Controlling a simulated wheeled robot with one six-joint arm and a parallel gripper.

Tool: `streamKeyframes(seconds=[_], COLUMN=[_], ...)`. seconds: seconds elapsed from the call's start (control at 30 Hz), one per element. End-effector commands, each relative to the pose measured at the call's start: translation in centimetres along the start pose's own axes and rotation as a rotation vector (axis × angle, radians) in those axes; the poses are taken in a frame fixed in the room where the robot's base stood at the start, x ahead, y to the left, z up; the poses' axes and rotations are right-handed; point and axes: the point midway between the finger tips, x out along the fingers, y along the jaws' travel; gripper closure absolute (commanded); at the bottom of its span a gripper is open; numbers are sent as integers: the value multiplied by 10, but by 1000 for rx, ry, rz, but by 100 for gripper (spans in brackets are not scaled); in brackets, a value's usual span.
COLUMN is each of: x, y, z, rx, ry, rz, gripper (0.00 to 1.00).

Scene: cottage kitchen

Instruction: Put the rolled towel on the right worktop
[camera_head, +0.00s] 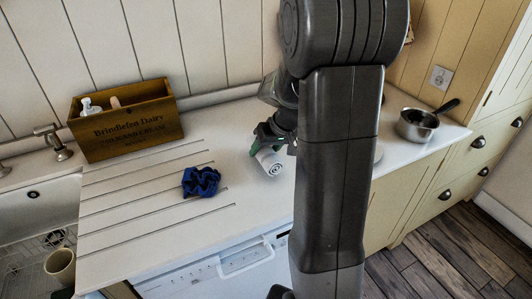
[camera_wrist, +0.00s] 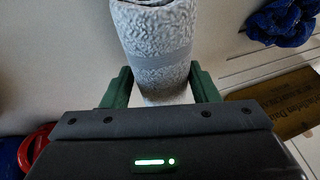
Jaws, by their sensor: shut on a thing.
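The rolled towel (camera_head: 270,162) is white-grey with a spiral end. It is at the worktop (camera_head: 225,240) between the blue cloth and my arm in the head view. My gripper (camera_head: 268,143) is shut on it, with one green finger on each side of the roll. In the wrist view the towel (camera_wrist: 155,50) stands out between the green fingers (camera_wrist: 160,88). I cannot tell whether the towel touches the surface. My arm hides part of the worktop to the right.
A crumpled blue cloth (camera_head: 201,181) lies on the drainer grooves. A wooden crate (camera_head: 126,122) with bottles stands at the back left, beside the sink (camera_head: 40,212). A steel saucepan (camera_head: 417,125) stands at the right end. The wrist view shows a red object (camera_wrist: 36,148) at lower left.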

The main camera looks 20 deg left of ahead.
Motion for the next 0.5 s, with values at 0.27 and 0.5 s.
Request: streamKeyframes(seconds=[0.27,0.5], x=[17,21], y=[5,6], z=[7,9], rx=[0,0], ry=[1,0], rz=[1,1], gripper=[72,72])
